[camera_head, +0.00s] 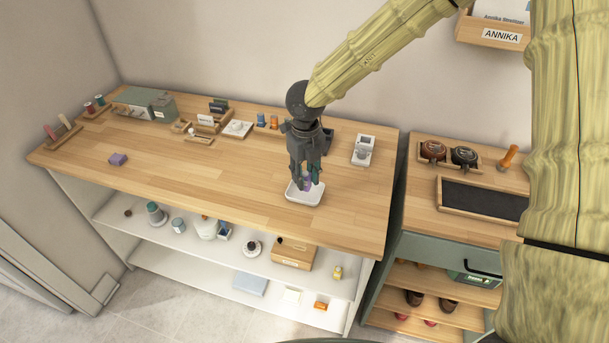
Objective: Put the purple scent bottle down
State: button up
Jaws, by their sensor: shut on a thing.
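My gripper (308,175) points down over the right part of the wooden table top (220,190). It is shut on the purple scent bottle (307,183), of which only a small purple part shows between the dark fingers. The bottle is over a small white tray (304,198) on the table. I cannot tell whether the bottle touches the tray's floor. The fingers hide most of the bottle.
A grey-white device (363,149) stands right of my gripper. A green box (145,103) and small wooden holders (206,122) line the back. The table's middle is clear. A green cabinet (450,252) stands at right.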

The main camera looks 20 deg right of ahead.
aim_at(306, 180)
jog(key=shift+w+d, duration=0.2)
jog(key=shift+w, duration=0.5)
jog(key=shift+f+p, duration=0.85)
jog(key=shift+f, duration=0.95)
jog(key=shift+f, duration=0.15)
jog(key=o, duration=1)
jog(key=shift+c, duration=0.2)
notch_tip(306, 180, up, 12)
jog(key=b, duration=0.3)
jog(key=shift+r, duration=0.2)
